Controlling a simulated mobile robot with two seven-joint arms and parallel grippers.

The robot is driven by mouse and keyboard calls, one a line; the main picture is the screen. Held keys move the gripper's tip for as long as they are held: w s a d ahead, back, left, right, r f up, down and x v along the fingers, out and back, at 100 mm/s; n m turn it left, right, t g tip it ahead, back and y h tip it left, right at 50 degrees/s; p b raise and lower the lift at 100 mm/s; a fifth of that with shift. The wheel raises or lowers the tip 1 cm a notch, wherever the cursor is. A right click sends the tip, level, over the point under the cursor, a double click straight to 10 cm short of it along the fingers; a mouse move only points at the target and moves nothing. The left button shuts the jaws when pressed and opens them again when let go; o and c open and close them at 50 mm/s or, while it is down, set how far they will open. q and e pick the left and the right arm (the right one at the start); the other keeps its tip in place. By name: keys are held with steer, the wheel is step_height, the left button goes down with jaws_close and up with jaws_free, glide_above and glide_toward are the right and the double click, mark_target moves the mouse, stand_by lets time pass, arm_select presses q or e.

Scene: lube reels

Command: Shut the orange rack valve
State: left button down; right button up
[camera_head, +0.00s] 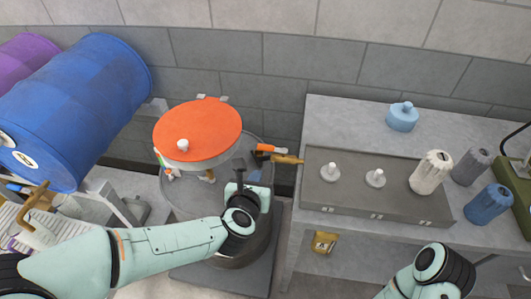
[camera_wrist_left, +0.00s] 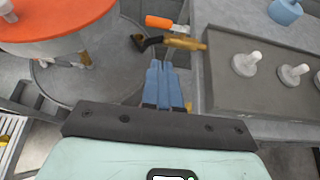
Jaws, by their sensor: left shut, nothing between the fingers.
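I cannot make out for sure an orange rack valve. An orange handle (camera_head: 266,148) with a brass fitting (camera_head: 288,160) lies between the orange reel (camera_head: 205,122) and the grey bench; the handle (camera_wrist_left: 160,22) and brass fitting (camera_wrist_left: 186,43), with a dark bent piece, also show in the left wrist view. My left gripper (camera_head: 254,177) is just in front of the fitting, over the round grey drum top. Its blue fingers (camera_wrist_left: 160,68) are shut together and empty, apart from the fitting in the picture. My right arm shows at lower right, its gripper out of view.
A blue drum (camera_head: 85,95) and a purple drum (camera_head: 22,55) lie at the left, with a brass tap (camera_head: 38,203) below. The bench (camera_head: 340,115) at right holds a grey tray (camera_head: 325,205) with white knobbed pieces, and several bottles.

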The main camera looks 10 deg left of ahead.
arm_select(q)
steer(key=shift+w, duration=0.1)
glide_toward(267, 150)
step_height(267, 150, down, 2)
steer(key=w, duration=0.2)
steer(key=x, duration=0.2)
steer(key=p+x, duration=0.1)
steer(key=x, duration=0.1)
steer(key=shift+w+r+p, duration=0.15)
steer(key=shift+r+p, duration=0.15)
steer(key=shift+r, duration=0.1)
arm_select(e)
steer(key=shift+w+r, duration=0.25)
steer(key=shift+r, duration=0.25)
steer(key=shift+w+r, duration=0.25)
steer(key=shift+r, duration=0.2)
